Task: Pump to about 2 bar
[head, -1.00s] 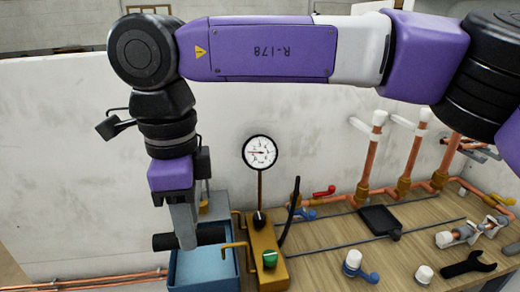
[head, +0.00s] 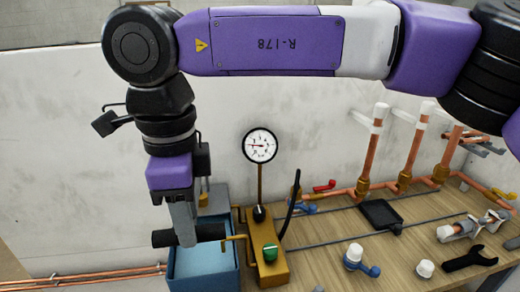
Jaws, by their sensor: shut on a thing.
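The test pump has a blue water tank (head: 203,264) and a brass block (head: 268,262) with a green knob (head: 270,252) and a black knob. Its round white pressure gauge (head: 260,146) stands on a brass stem above the block. The red needle points roughly left; the scale numbers are too small to read. My gripper (head: 185,233) points down over the tank and is shut on the black pump handle (head: 208,232), a horizontal bar. The fingers hide the handle's middle. My gripper also hides part of the pump behind it.
A black hose (head: 289,205) rises beside the block. Copper pipes (head: 411,150) with brass fittings stand at the back right. A blue-handled valve (head: 357,258), a black tray (head: 381,215) and a spanner (head: 470,259) lie on the wooden bench. A pale wall is close behind.

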